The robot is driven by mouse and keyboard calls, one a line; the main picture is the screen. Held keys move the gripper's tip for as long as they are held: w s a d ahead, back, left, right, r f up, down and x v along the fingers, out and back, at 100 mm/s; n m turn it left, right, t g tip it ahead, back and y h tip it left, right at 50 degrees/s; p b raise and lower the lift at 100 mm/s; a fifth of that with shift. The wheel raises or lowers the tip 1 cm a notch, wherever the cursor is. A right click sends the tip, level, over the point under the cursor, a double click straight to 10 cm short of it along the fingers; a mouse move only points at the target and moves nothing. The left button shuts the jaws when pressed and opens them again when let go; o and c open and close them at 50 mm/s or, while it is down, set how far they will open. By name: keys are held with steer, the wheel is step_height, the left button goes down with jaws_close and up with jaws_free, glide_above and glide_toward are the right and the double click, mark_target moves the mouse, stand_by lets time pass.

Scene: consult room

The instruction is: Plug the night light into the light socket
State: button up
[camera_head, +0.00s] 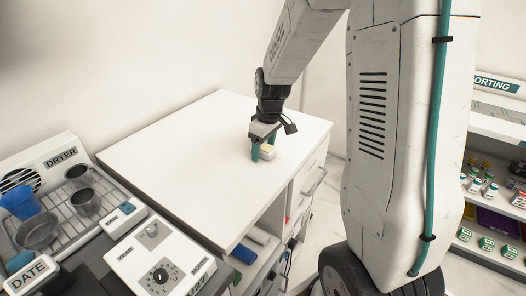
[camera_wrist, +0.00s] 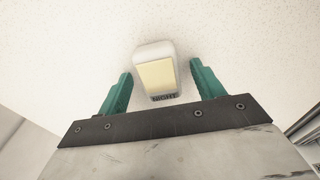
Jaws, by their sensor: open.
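The night light (camera_wrist: 157,72) is a small white block with a pale yellow face and the word NIGHT on it. It sits on the white cabinet top (camera_head: 190,150); in the head view it shows beside my fingers (camera_head: 268,152). My gripper (camera_wrist: 160,90) is open, with its two green fingers on either side of the night light. In the wrist view a gap shows between each finger and the light. In the head view my gripper (camera_head: 262,153) is low over the cabinet top. I cannot make out a light socket with certainty.
A dial box (camera_head: 160,262) stands at the front left. A dryer rack (camera_head: 60,205) with cups is at the far left, and a DATE block (camera_head: 28,272) lies below it. Drawers with handles (camera_head: 314,182) are under the top. Shelves (camera_head: 495,200) with small boxes stand at right.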

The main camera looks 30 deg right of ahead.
mark_target(264, 148)
steer(key=shift+c, duration=0.2)
steer(key=c, duration=1)
steer(key=shift+c, duration=0.2)
steer(key=shift+r, duration=0.1)
steer(key=shift+r, duration=0.45)
steer(key=r, duration=0.2)
steer(key=shift+s+r, duration=0.35)
steer(key=shift+s, duration=0.05)
steer(key=s+r, duration=0.1)
steer(key=s, duration=1.4)
steer(key=shift+s+a+r, duration=0.15)
steer(key=shift+a, duration=0.2)
